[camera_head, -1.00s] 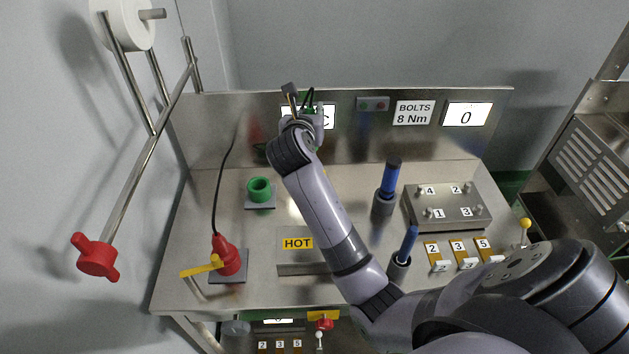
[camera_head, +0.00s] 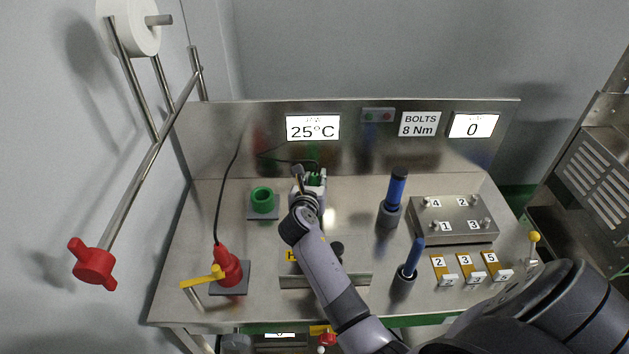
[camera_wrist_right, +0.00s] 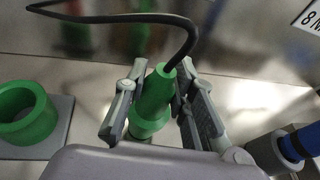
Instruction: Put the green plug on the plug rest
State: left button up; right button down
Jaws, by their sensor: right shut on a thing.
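The green plug (camera_wrist_right: 153,98) is between the fingers of my right gripper (camera_wrist_right: 163,108), roughly upright with its black cable leaving from the top. In the head view my right gripper (camera_head: 311,181) is above the back of the table, and the plug is mostly hidden there. A green hollow ring (camera_head: 263,200) on a grey plate stands left of the gripper, and it also shows at the left of the wrist view (camera_wrist_right: 24,113). It looks empty and the plug is apart from it. I cannot tell for sure whether it is the plug rest. My left gripper is not in view.
A red plug (camera_head: 227,262) with a yellow lever (camera_head: 204,277) stands front left. Blue-handled tools (camera_head: 397,188) in holders and a bolt plate (camera_head: 455,219) are on the right. A HOT-labelled block lies under my arm. The steel back panel (camera_head: 355,152) stands close behind the gripper.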

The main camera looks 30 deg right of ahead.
jog(key=shift+f, duration=0.1)
jog(key=c, duration=1.3)
grip_release()
jog(key=shift+c, duration=0.2)
jog(key=shift+r, duration=0.2)
jog(key=v, duration=1.2)
jog(key=shift+f, duration=0.1)
